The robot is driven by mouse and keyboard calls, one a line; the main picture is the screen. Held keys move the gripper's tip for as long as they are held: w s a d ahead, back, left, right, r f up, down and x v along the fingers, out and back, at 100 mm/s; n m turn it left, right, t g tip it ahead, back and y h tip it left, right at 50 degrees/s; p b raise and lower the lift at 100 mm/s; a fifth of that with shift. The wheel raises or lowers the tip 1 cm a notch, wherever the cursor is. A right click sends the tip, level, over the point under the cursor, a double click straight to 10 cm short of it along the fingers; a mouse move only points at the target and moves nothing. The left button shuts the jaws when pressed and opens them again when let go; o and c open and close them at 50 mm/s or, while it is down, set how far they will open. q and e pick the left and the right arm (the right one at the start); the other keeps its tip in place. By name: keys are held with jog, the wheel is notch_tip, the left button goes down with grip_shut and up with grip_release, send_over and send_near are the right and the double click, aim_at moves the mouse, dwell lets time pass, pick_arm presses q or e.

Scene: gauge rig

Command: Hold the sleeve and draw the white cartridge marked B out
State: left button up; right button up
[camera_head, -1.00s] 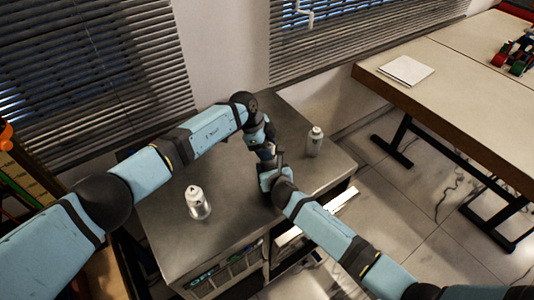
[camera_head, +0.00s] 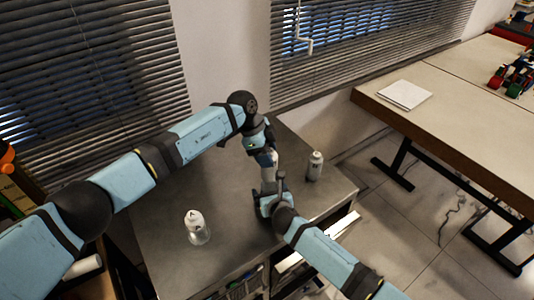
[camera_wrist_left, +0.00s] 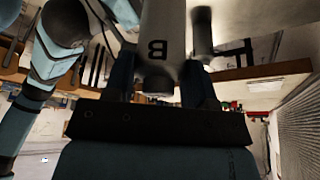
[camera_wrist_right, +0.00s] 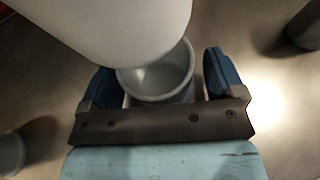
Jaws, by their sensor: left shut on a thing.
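My left gripper (camera_head: 268,150) is shut on the white cartridge marked B (camera_wrist_left: 158,50); the letter shows upside down in the left wrist view. The cartridge is also seen in the head view (camera_head: 268,168), between my two grippers. In the right wrist view the cartridge's end (camera_wrist_right: 130,35) hangs over the mouth of the grey sleeve (camera_wrist_right: 155,85). Part of the sleeve's empty inside shows below it. In the head view the right gripper (camera_head: 270,200) hides most of the sleeve.
A white cartridge marked A (camera_head: 196,226) stands on the grey cabinet top (camera_head: 235,195) at the left. Another marked container (camera_head: 314,166) stands at the right. A wooden table (camera_head: 450,105) with a white sheet is farther right. Window blinds rise behind.

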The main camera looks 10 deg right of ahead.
jog(key=v, duration=1.1)
jog(key=shift+s+r, duration=0.1)
jog(key=shift+s, duration=0.45)
